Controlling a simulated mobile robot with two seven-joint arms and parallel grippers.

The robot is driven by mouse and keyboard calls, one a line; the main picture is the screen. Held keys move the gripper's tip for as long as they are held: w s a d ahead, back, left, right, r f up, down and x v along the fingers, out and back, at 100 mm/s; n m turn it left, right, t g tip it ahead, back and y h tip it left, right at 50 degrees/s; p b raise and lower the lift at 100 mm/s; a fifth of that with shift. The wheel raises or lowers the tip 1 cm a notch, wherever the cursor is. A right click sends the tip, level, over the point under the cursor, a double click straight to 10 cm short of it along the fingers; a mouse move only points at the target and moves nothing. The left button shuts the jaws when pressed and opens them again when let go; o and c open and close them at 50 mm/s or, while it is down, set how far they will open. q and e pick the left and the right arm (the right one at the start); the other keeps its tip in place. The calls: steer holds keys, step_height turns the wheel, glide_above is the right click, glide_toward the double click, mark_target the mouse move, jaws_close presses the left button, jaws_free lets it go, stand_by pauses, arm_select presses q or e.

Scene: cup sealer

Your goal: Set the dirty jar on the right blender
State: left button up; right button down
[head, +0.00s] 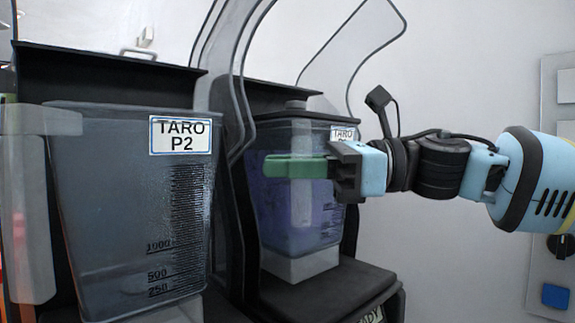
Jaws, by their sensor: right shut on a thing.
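The dirty jar (290,217) is see-through with purple residue inside and a TARO label partly hidden at its top right. It stands upright over the right blender (330,292), whose pale block shows at the jar's bottom; I cannot tell whether the jar rests fully on it. My right gripper (312,168) comes in from the right and is shut at the jar's upper part. A green bar stretches left from the black jaws across the jar's front, and the exact grip is hidden. My left gripper is not in view.
A larger grey jar (120,210) labelled TARO P2 stands at the left, close to the camera. Clear curved shields (370,40) rise above the blenders. A wall panel (555,290) with a blue button is at the right edge. The wall between is bare.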

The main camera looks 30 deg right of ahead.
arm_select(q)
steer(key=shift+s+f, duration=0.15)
arm_select(e)
steer(key=c, duration=1.2)
jaws_free()
steer(key=shift+s, duration=0.1)
steer(key=shift+c, duration=0.2)
steer(key=shift+s+d, duration=0.1)
steer(key=shift+d, duration=0.1)
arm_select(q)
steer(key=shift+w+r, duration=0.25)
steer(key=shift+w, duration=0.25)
arm_select(e)
steer(key=v, duration=0.7)
steer(key=shift+s, duration=0.2)
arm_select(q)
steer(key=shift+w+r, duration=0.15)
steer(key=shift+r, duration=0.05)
